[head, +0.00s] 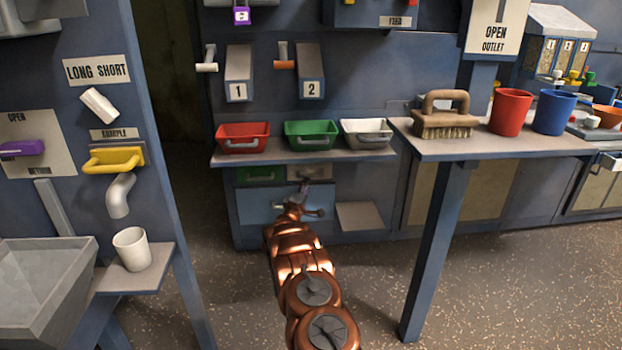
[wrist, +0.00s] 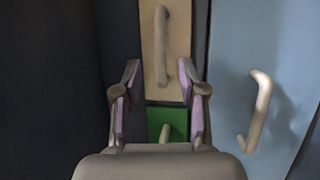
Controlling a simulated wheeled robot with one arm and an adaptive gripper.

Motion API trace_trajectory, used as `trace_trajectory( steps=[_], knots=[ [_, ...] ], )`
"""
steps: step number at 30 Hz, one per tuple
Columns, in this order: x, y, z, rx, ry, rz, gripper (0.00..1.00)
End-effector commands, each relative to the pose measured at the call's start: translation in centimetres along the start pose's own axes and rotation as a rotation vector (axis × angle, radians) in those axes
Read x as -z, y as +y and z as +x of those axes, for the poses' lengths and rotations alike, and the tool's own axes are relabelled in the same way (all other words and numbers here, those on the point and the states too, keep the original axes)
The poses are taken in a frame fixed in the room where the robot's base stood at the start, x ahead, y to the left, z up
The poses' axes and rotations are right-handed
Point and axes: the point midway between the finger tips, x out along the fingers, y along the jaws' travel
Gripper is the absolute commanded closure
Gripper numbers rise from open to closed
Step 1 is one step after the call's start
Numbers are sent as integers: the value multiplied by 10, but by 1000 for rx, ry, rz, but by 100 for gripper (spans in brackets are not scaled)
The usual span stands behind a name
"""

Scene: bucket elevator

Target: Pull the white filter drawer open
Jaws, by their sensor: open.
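The white filter drawer (head: 318,168) is shut, right of a green drawer under the shelf, partly hidden by my gripper. In the wrist view, turned sideways, the drawer's pale front (wrist: 152,72) shows at the top, with its bar handle (wrist: 163,45) running up the picture. My gripper (wrist: 160,80) is open and empty. Its fingers appear either side of the near end of that handle; I cannot tell how far in front. In the head view my gripper (head: 301,203) is just below the drawers.
The green drawer (head: 261,174) also shows in the wrist view (wrist: 157,115). A light-blue panel (head: 256,206) with a bar handle (wrist: 258,110) lies below. The shelf (head: 300,156) above carries red (head: 243,138), green (head: 310,134) and white (head: 366,133) bins. A post (head: 440,240) stands right.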

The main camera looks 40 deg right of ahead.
Motion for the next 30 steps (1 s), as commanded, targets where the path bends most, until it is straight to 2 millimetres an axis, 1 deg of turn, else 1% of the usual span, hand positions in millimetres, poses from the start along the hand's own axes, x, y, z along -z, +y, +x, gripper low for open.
trace_trajectory(
  steps=[11,15,26,30],
  knots=[
    [0,-3,29,1,0,2,59],
    [0,0,39,-3,-1,4,59],
    [-1,-4,57,3,-3,1,59],
    [0,-1,63,0,-1,3,59]
  ],
)
